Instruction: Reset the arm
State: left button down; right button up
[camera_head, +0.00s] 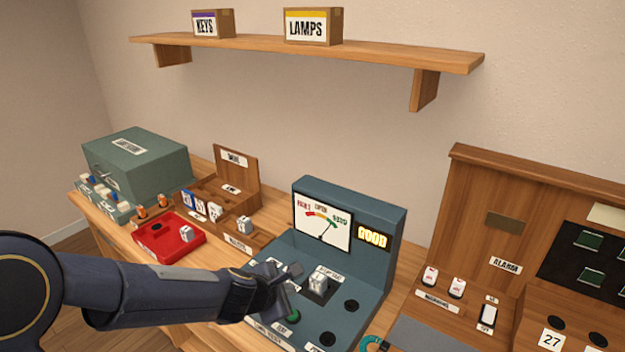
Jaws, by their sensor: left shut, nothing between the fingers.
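My left arm comes in from the left. Its gripper (290,280) is shut and empty, above the front left part of the blue-grey tester console (365,205). A green button (293,315) on the console shows just below the gripper. I cannot tell whether the fingers touch it. A small white block (319,278) stands in the dark square socket to the right of the gripper. The console's dial (322,222) has its needle off the coloured arc's middle, and a lit sign (373,237) reads GOOD. My right gripper is not in view.
A red tray (170,247) holds a white block. A wooden box (235,165) and a green case (135,165) stand at the back left. A wooden panel (460,220) labelled ALARM stands right. A shelf (260,41) with KEYS and LAMPS boxes hangs above.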

pick_arm(q)
jog(key=s+a+r+m+h, duration=0.3)
jog(key=s+a+r+m, duration=0.3)
jog(key=s+r+m, duration=0.5)
jog(key=s+a+f+m+g+y, duration=0.1)
jog(key=s+a+f+m, duration=0.1)
jog(key=s, duration=0.6)
jog(key=s+a+f+m+g+y, duration=0.1)
jog(key=s+a+f+m+y, duration=0.1)
jog(key=s+a+m, duration=0.3)
jog(key=s+m, duration=0.1)
jog(key=s, duration=0.2)
jog(key=shift+f+m+g+y, duration=0.3)
jog(key=shift+f, duration=0.1)
